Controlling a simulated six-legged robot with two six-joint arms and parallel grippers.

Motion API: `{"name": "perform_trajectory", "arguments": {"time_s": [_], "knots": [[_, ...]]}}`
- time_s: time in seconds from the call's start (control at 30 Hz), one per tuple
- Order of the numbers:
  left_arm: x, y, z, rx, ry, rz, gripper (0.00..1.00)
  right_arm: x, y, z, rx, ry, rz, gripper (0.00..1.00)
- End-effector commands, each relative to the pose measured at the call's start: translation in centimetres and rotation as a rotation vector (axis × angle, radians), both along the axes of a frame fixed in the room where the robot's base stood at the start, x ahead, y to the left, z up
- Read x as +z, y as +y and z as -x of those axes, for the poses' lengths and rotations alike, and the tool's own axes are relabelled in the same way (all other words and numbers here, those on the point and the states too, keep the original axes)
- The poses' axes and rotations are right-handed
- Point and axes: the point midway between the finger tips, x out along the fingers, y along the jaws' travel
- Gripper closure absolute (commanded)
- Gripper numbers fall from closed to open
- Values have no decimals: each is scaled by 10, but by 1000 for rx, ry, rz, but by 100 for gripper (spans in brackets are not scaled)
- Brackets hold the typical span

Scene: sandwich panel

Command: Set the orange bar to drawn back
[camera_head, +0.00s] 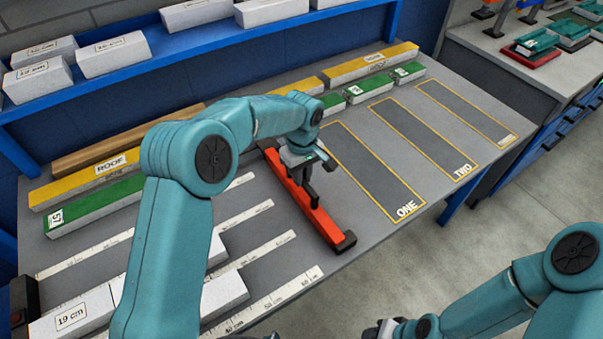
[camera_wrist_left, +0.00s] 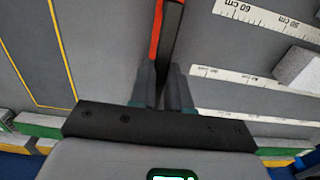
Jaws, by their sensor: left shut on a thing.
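The orange bar (camera_head: 322,224) lies across the grey bench, between the white ruler strips and the outlined area marked ONE. It has dark end pieces and a dark upright handle near its middle. My left gripper (camera_head: 308,186) is over the bar, shut on it at the handle; the exact contact is partly hidden by the fingers. In the left wrist view the bar (camera_wrist_left: 156,30) shows as an orange and dark strip running away from between the fingers (camera_wrist_left: 163,88). My right gripper (camera_head: 385,330) is at the bottom edge, mostly cut off, away from the bench.
White ruler strips (camera_head: 245,217) run left of the bar, with white blocks (camera_head: 222,291) at the front. Yellow and green blocks (camera_head: 95,206) line the back. Outlined areas ONE (camera_head: 370,165) and TWO (camera_head: 425,135) are empty. A blue shelf (camera_head: 190,50) stands behind.

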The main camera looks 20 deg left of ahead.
Motion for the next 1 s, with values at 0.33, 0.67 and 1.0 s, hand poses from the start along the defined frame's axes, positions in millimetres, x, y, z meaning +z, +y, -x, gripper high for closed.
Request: {"name": "perform_trajectory", "arguments": {"time_s": [0.33, 0.67, 1.0], "knots": [[3, -3, -3, 0, -13, 6, 57, 0, 0, 0, 0, 0, 0, 57], [19, -3, -5, 0, -13, 5, 57, -2, 0, 0, 0, 0, 0, 57], [108, -4, -4, 0, -15, 5, 57, -4, 0, 0, 0, 0, 0, 57]]}}
